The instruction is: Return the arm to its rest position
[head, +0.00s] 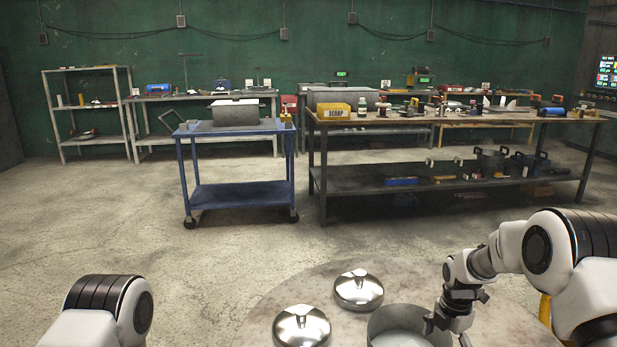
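My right arm comes in from the right, and its gripper (447,331) points down at the right rim of a round grey metal pan (378,324) on a round table (262,318). The fingers look spread apart, one over the pan's inside and one beyond its right side. I see nothing held between them. Whether they touch the rim is unclear. Of my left arm only a white and black link shows at the lower left; its gripper is out of view. Two shiny domed lids with knobs, one nearer (301,328) and one farther (358,291), sit left of the pan.
A blue cart (240,195) carrying a grey box (235,112) stands beyond the table. To its right is a long workbench (450,118) with tools and a yellow scrap bin (333,112). Shelves (90,103) stand at the back left. The floor between is clear.

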